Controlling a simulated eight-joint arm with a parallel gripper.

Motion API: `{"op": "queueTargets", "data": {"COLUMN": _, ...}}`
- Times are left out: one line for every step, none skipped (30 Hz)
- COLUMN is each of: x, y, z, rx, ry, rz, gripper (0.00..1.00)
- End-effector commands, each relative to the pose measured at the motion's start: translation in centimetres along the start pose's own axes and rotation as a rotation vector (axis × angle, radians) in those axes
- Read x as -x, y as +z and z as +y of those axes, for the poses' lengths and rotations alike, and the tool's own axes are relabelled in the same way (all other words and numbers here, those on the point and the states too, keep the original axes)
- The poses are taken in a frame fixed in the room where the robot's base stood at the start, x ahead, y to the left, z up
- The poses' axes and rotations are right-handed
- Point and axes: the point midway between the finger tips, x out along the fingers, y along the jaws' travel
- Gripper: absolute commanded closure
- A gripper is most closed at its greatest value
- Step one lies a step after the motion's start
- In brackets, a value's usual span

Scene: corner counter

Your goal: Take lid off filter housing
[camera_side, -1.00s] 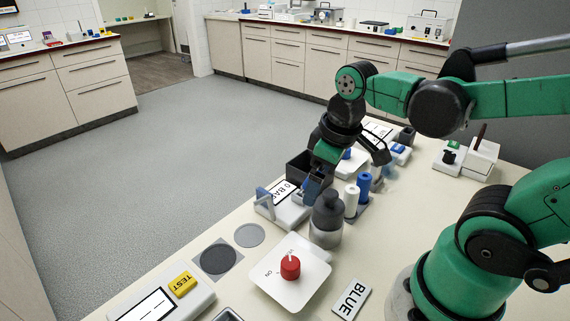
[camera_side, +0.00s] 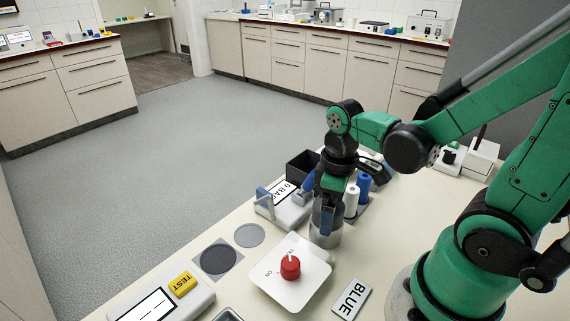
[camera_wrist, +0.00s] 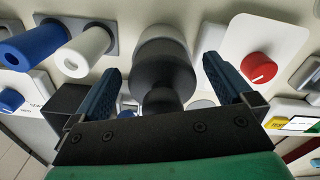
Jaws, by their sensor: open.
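The filter housing (camera_side: 325,236) stands on the counter as a grey cylinder. It also shows in the wrist view (camera_wrist: 159,35). Its dark lid with a knob (camera_wrist: 163,82) is on top of it and lies between the open fingers of my gripper (camera_wrist: 166,88), with a gap visible on each side. In the side view my gripper (camera_side: 326,212) points down over the housing and hides most of the lid. Whether a finger touches the lid cannot be told.
A white plate with a red knob (camera_side: 290,267) is just in front of the housing. White (camera_side: 351,199) and blue (camera_side: 363,186) cylinders stand close behind it. A white device with blue posts (camera_side: 284,205) is to the left. Flat dark (camera_side: 218,259) and grey (camera_side: 249,235) discs lie at front left.

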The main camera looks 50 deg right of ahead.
Motion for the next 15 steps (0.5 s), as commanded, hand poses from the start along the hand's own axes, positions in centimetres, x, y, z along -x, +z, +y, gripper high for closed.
{"op": "queueTargets", "data": {"x": -0.03, "y": 0.0, "z": 0.0, "rx": 0.0, "ry": 0.0, "rz": 0.0, "gripper": 0.0}}
{"op": "queueTargets", "data": {"x": -0.03, "y": 0.0, "z": 0.0, "rx": 0.0, "ry": 0.0, "rz": 0.0, "gripper": 0.0}}
{"op": "queueTargets", "data": {"x": -0.03, "y": 0.0, "z": 0.0, "rx": 0.0, "ry": 0.0, "rz": 0.0, "gripper": 0.0}}
{"op": "queueTargets", "data": {"x": -0.02, "y": 0.0, "z": 0.0, "rx": 0.0, "ry": 0.0, "rz": 0.0, "gripper": 0.0}}
{"op": "queueTargets", "data": {"x": -0.02, "y": 0.0, "z": 0.0, "rx": 0.0, "ry": 0.0, "rz": 0.0, "gripper": 0.0}}
{"op": "queueTargets", "data": {"x": -0.02, "y": 0.0, "z": 0.0, "rx": 0.0, "ry": 0.0, "rz": 0.0, "gripper": 0.0}}
{"op": "queueTargets", "data": {"x": -0.02, "y": 0.0, "z": 0.0, "rx": 0.0, "ry": 0.0, "rz": 0.0, "gripper": 0.06}}
{"op": "queueTargets", "data": {"x": -0.01, "y": 0.0, "z": 0.0, "rx": 0.0, "ry": 0.0, "rz": 0.0, "gripper": 0.14}}
{"op": "queueTargets", "data": {"x": -0.01, "y": 0.0, "z": 0.0, "rx": 0.0, "ry": 0.0, "rz": 0.0, "gripper": 0.26}}
{"op": "queueTargets", "data": {"x": -0.01, "y": 0.0, "z": 0.0, "rx": 0.0, "ry": 0.0, "rz": 0.0, "gripper": 0.34}}
{"op": "queueTargets", "data": {"x": -0.01, "y": 0.0, "z": 0.0, "rx": 0.0, "ry": 0.0, "rz": 0.0, "gripper": 0.43}}
{"op": "queueTargets", "data": {"x": -0.01, "y": 0.0, "z": 0.0, "rx": 0.0, "ry": 0.0, "rz": 0.0, "gripper": 0.54}}
{"op": "queueTargets", "data": {"x": -0.01, "y": 0.0, "z": 0.0, "rx": 0.0, "ry": 0.0, "rz": 0.0, "gripper": 0.63}}
{"op": "queueTargets", "data": {"x": -0.01, "y": 0.0, "z": 0.0, "rx": 0.0, "ry": 0.0, "rz": 0.0, "gripper": 0.71}}
{"op": "queueTargets", "data": {"x": -0.01, "y": 0.0, "z": 0.0, "rx": 0.0, "ry": 0.0, "rz": 0.0, "gripper": 0.82}}
